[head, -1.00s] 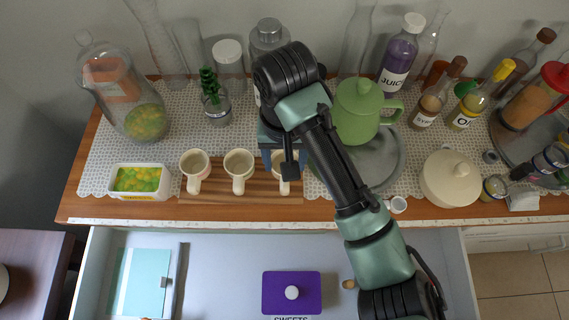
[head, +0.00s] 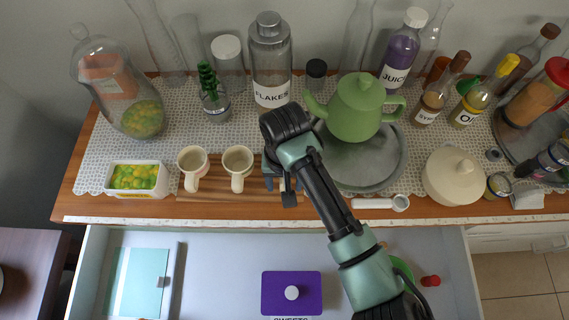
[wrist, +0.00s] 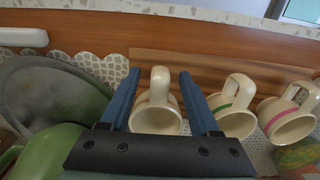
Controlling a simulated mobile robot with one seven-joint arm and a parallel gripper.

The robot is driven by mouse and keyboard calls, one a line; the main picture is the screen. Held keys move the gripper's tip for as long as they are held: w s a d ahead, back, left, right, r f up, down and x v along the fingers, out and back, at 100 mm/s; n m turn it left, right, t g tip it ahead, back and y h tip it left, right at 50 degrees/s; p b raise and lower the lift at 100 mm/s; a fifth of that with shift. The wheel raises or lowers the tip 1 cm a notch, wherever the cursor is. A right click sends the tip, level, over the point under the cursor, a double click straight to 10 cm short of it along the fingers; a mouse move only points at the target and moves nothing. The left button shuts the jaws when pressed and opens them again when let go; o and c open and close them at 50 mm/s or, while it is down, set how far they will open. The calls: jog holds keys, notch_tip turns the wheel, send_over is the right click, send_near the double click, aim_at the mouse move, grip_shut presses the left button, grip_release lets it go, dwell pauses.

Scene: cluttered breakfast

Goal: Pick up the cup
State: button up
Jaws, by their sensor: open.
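Three cream cups stand in a row on a striped wooden board. In the head view the left cup (head: 192,162) and the middle cup (head: 238,162) are plain to see; the right one is mostly hidden by my gripper (head: 280,187). In the wrist view my gripper (wrist: 158,76) is open, with blue fingers on either side of the nearest cup (wrist: 155,120). That cup's handle shows between the fingers, with no clear contact. A cup with a green stripe (wrist: 233,122) and one with a pink stripe (wrist: 290,117) are beside it.
A green teapot (head: 358,112) on a round grey tray (head: 392,170) is close on the right. A flakes jar (head: 270,65) stands behind, and a yellow-green tub (head: 138,180) is at left. An open drawer (head: 220,275) lies in front, holding a purple sweets box (head: 291,293).

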grip_shut()
jog(key=shift+r, duration=0.1)
dwell(0.5)
notch_tip(320, 180, up, 10)
jog(key=shift+f, duration=0.1)
dwell(0.4)
